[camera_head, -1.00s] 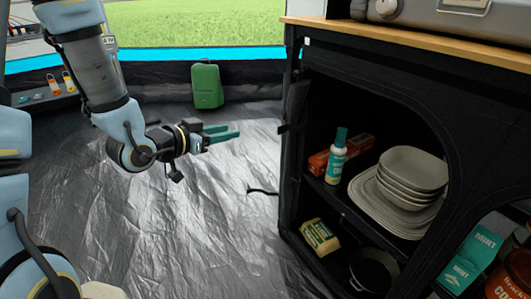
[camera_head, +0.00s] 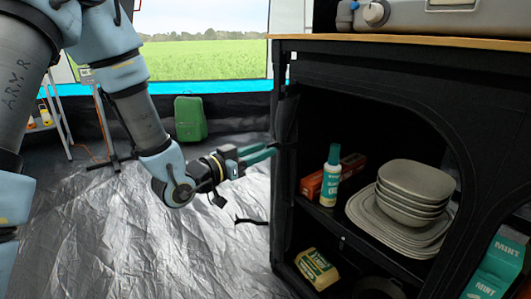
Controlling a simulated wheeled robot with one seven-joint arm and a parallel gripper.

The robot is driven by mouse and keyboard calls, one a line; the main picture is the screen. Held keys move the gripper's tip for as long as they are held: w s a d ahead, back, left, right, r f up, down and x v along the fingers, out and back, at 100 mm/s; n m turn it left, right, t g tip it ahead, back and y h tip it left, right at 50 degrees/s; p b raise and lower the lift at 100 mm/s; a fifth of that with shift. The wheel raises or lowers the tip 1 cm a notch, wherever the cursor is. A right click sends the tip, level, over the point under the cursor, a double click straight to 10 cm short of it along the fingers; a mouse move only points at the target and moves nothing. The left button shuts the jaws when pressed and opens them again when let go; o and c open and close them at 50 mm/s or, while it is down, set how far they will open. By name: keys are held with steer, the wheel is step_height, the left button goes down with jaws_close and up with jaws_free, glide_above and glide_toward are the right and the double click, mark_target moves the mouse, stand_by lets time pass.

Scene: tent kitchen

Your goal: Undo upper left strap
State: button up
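The black fabric cabinet (camera_head: 375,70) stands at the right with its front open. A rolled black door flap (camera_head: 286,122) hangs along its left front edge. My gripper (camera_head: 272,151) has teal fingers that point right, with their tips at this flap's left side. The two fingers look slightly apart. The upper left strap is not clearly visible against the black fabric by the fingertips; I cannot tell whether the fingers touch it. A lower black strap (camera_head: 250,220) sticks out to the left from the cabinet edge, below my gripper.
Inside the cabinet are a white and teal bottle (camera_head: 331,178), an orange box (camera_head: 313,185), stacked bowls and plates (camera_head: 410,195) and a yellow package (camera_head: 317,268). A green case (camera_head: 190,118) stands at the tent wall. The silver floor (camera_head: 120,240) at left is clear.

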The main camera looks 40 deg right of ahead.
steer(key=shift+d, duration=0.85)
steer(key=shift+c, duration=0.2)
jaws_close()
stand_by(0.7)
